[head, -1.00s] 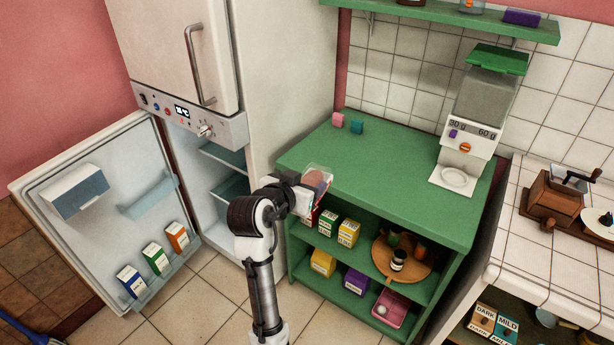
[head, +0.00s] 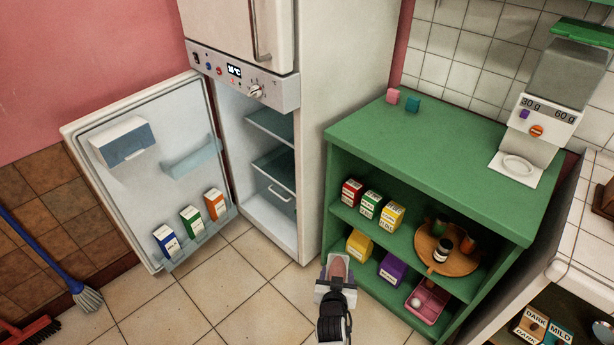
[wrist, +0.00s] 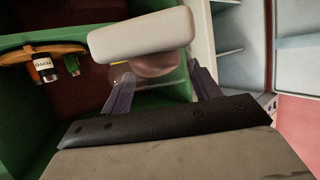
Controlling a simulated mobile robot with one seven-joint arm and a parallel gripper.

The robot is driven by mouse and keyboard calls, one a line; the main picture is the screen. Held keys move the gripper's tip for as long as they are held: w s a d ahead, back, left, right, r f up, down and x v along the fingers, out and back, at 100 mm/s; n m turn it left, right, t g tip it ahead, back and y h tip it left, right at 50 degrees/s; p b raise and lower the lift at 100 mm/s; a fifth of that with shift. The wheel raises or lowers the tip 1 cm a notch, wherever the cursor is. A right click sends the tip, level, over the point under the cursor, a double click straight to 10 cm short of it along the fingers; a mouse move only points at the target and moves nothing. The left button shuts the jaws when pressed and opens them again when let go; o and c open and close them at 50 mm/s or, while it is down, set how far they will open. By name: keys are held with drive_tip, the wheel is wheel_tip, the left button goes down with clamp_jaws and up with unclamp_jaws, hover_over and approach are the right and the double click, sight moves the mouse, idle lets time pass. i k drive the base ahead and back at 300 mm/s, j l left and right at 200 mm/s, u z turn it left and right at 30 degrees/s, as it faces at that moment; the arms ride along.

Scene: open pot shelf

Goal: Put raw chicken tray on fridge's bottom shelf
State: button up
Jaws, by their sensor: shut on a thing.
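The raw chicken tray (head: 338,268) is a small pale tray with pinkish meat in it. My gripper (head: 336,286) is shut on it in the head view, low in front of the green shelf unit. In the wrist view the tray (wrist: 142,34) shows as a pale slab with the pinkish meat beside it, between my gripper's fingers (wrist: 158,86). The lower fridge compartment (head: 268,214) stands open to the left of my gripper, with shelves and a drawer-like bin inside. Its bottom (head: 270,222) looks empty. The tray is outside the fridge.
The open fridge door (head: 150,170) reaches out to the left, with several cartons in its lower rack. The green shelf unit (head: 440,150) at right holds boxes, a round wooden tray (head: 468,259) and a pink basket (head: 420,310). Floor before the fridge is clear.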

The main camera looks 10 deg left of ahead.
sight(293, 175)
drive_tip(key=i+u, duration=0.25)
drive_tip(key=i, duration=0.2)
drive_tip(key=i+l+u, duration=0.1)
drive_tip(key=i+u, duration=0.15)
drive_tip(key=i, duration=0.15)
drive_tip(key=i+l+u, duration=0.25)
drive_tip(key=i, duration=0.15)
drive_tip(key=i+l+u, duration=0.25)
drive_tip(key=i, duration=0.15)
drive_tip(key=i+u, duration=0.2)
drive_tip(key=i, duration=0.6)
